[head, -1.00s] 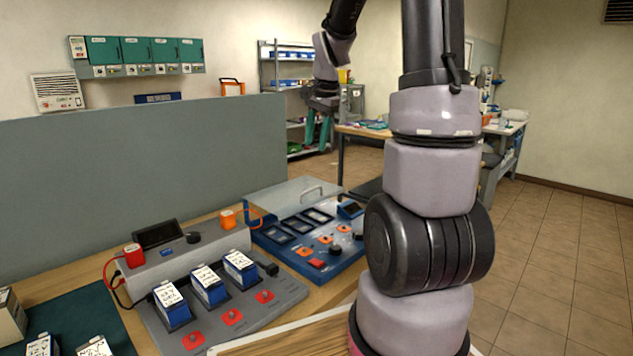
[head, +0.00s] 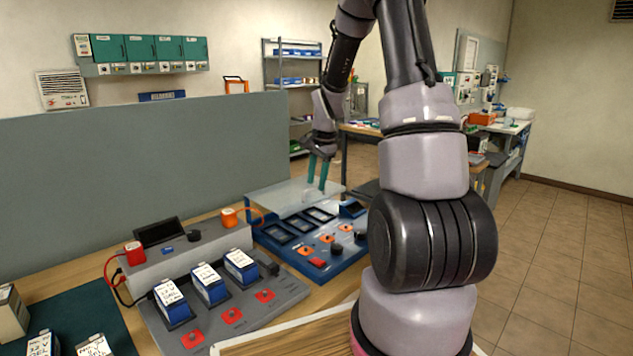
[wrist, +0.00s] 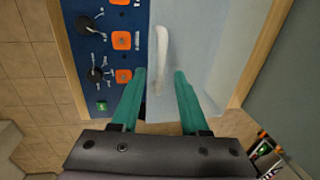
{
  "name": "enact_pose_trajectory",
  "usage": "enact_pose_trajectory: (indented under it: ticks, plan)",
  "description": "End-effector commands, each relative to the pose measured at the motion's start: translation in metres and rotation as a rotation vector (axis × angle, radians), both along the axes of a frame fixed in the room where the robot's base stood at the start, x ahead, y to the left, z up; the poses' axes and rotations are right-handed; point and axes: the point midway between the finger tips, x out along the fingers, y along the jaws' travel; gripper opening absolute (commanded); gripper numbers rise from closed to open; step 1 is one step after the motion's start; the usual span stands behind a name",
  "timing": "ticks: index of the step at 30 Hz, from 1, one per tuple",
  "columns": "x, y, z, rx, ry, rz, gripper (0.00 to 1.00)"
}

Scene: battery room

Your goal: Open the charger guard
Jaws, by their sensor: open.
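The charger guard (head: 281,194) is a clear, pale panel lying over the back part of the blue charger (head: 346,255). In the wrist view the guard (wrist: 197,40) shows as a light blue sheet, with its pale handle (wrist: 162,60) along the edge near the charger's controls. My gripper (head: 317,188) hangs over the guard's right part, close to the handle. In the wrist view my gripper (wrist: 158,75) has its two green fingers apart, with the handle's near end lying between them in the picture. Nothing is held. Whether the fingers are level with the handle cannot be told.
A grey charging station (head: 248,311) with several blue-and-white batteries stands to the left of the blue charger. An orange plug (head: 229,217) with a cable sits between them. A grey partition (head: 130,170) rises behind the bench. Orange buttons and black knobs fill the charger's front.

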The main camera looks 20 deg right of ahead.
Motion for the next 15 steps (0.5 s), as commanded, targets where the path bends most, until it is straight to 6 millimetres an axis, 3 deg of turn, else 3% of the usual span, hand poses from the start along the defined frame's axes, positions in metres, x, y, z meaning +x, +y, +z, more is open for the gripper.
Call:
enact_pose_trajectory:
  ticks: [11,14,15]
  plan:
    - [0.0009,0.0007,-0.0064,0.000,0.000,0.000,0.45]
    - [0.0009,0.0007,-0.0063,0.000,0.000,0.001,0.07]
    - [0.0010,0.0007,-0.0063,0.000,0.000,0.001,0.00]
